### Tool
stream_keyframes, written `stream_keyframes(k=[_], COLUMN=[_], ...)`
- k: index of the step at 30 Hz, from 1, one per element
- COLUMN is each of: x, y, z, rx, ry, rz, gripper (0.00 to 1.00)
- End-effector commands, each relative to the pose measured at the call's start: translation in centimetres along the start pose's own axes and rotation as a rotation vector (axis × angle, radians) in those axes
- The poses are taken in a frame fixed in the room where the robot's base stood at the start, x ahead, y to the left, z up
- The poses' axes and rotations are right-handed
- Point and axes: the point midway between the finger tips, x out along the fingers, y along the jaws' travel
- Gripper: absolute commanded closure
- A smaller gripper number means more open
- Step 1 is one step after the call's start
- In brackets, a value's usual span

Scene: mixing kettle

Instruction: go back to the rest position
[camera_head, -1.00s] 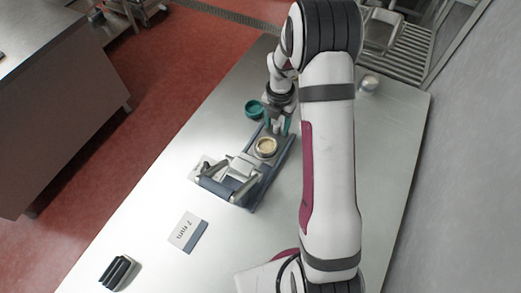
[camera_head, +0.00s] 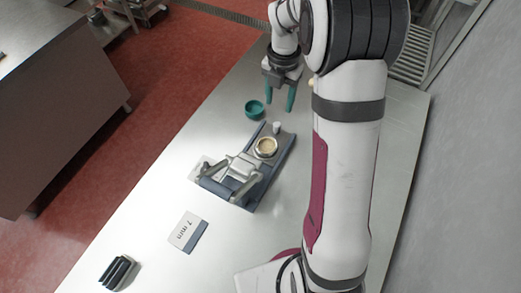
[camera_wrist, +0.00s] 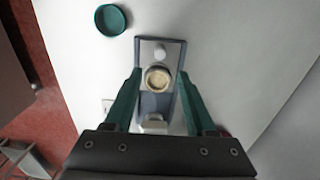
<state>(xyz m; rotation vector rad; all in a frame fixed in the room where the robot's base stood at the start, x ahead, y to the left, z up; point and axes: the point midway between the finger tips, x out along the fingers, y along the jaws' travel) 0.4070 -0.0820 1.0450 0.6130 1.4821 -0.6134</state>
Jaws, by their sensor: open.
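My gripper (camera_head: 280,95) is open and empty, with its two green fingers apart above the far part of the steel table (camera_head: 150,225). In the wrist view the open fingers (camera_wrist: 160,85) appear on either side of a blue-grey device (camera_wrist: 155,105) below. The device also shows in the head view (camera_head: 264,178), with a lever frame at its near end. A round brass-rimmed cup with pale contents (camera_head: 266,147) sits on it, and a small white knob (camera_head: 277,127) stands at its far end. The gripper is apart from all of these.
A green round dish (camera_head: 254,109) lies on the table left of the device. A card reading "7 mm" (camera_head: 188,232) and a dark slotted block (camera_head: 118,272) lie nearer. A wall (camera_head: 465,180) runs along the right. A steel counter (camera_head: 50,100) stands at left.

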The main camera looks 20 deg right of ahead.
Motion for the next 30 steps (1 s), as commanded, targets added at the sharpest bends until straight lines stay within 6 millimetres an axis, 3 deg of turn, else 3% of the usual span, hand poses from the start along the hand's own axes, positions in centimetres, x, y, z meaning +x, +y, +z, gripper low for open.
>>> stream_keyframes(k=[7,21,23,25,30], x=[-2.7,-3.2,-4.2,-6.1,-9.6], y=[0.0,-0.1,-0.3,-1.0,-4.4], z=[0.0,-0.4,-1.8,-4.7,-14.5], rx=[0.0,0.041,0.167,0.446,1.381], ry=[0.0,0.001,0.004,0.017,0.082], rz=[0.0,0.002,0.008,0.017,0.008], gripper=[0.44,0.44,0.44,0.44,0.44])
